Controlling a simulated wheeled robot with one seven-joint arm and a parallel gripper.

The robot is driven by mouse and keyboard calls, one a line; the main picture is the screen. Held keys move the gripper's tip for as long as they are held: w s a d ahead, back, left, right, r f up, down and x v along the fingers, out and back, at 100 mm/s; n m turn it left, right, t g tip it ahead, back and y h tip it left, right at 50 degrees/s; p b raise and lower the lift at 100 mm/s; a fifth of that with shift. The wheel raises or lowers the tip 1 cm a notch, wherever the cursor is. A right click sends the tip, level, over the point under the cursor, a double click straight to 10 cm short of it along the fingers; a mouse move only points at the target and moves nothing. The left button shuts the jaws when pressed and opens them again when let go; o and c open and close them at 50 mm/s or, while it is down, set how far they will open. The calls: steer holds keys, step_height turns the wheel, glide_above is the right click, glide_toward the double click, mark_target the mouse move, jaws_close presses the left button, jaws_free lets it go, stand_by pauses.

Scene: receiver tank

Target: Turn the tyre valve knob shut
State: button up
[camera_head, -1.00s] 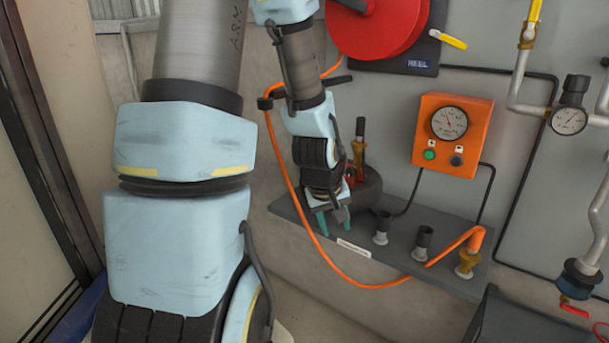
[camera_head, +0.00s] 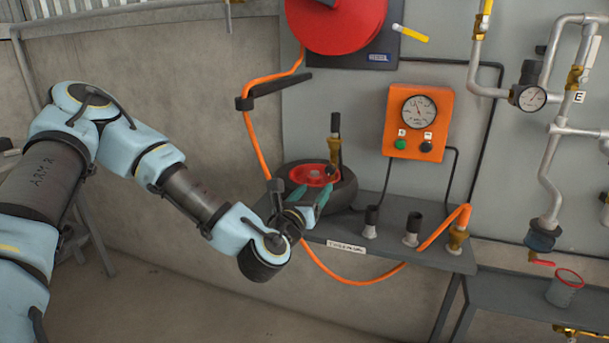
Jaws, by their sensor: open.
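A small dark tyre (camera_head: 345,193) with a red hub (camera_head: 316,174) lies at the left end of the grey shelf. An upright brass fitting with a black top (camera_head: 335,135) rises at the tyre's back right. I cannot tell for sure which part is the valve knob. My gripper (camera_head: 308,191) is open, its two teal fingers pointing at the tyre from the front left. The fingers overlap the tyre's near side in view; I cannot tell whether they touch it. The gripper hides part of the tyre's front left.
A labelled grey shelf (camera_head: 385,253) carries black-topped fittings and a brass fitting (camera_head: 456,238) joined to an orange hose. An orange gauge box (camera_head: 418,122) and red reel (camera_head: 335,22) are on the wall.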

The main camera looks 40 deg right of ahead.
mark_target(329, 171)
steer(key=p+x, duration=0.3)
steer(key=x, duration=0.7)
steer(key=shift+w+d, duration=0.1)
jaws_close()
stand_by(0.3)
